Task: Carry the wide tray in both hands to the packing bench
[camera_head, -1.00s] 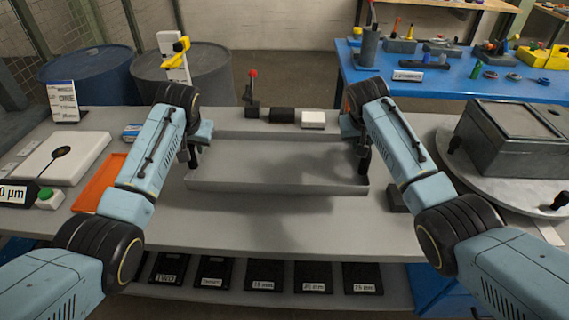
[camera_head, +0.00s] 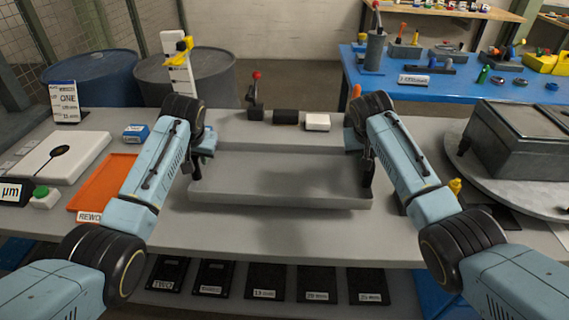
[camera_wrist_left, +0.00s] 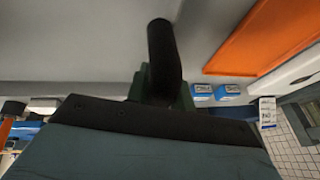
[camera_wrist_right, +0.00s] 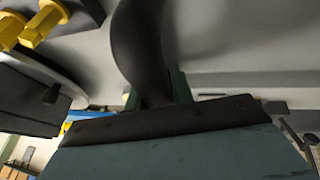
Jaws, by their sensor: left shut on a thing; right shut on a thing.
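The wide grey tray (camera_head: 280,195) is in the middle of the head view, level, over the grey worktop, and looks empty. A shadow lies on the worktop in front of it; I cannot tell how far it is off the surface. My left gripper (camera_head: 190,163) is at its left end, shut on a dark upright handle (camera_wrist_left: 163,55), which fills the middle of the left wrist view. My right gripper (camera_head: 366,168) is at its right end, shut on the other dark handle (camera_wrist_right: 140,45). The forearms partly hide both grips.
Grey worktop (camera_head: 250,240) surrounds the tray. An orange tray (camera_head: 100,190) and a white scale-like plate (camera_head: 60,160) lie left. A red-knobbed lever (camera_head: 256,85) and small blocks stand behind. A round turntable with a grey box (camera_head: 520,140) is right. A blue bench (camera_head: 440,90) stands back right.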

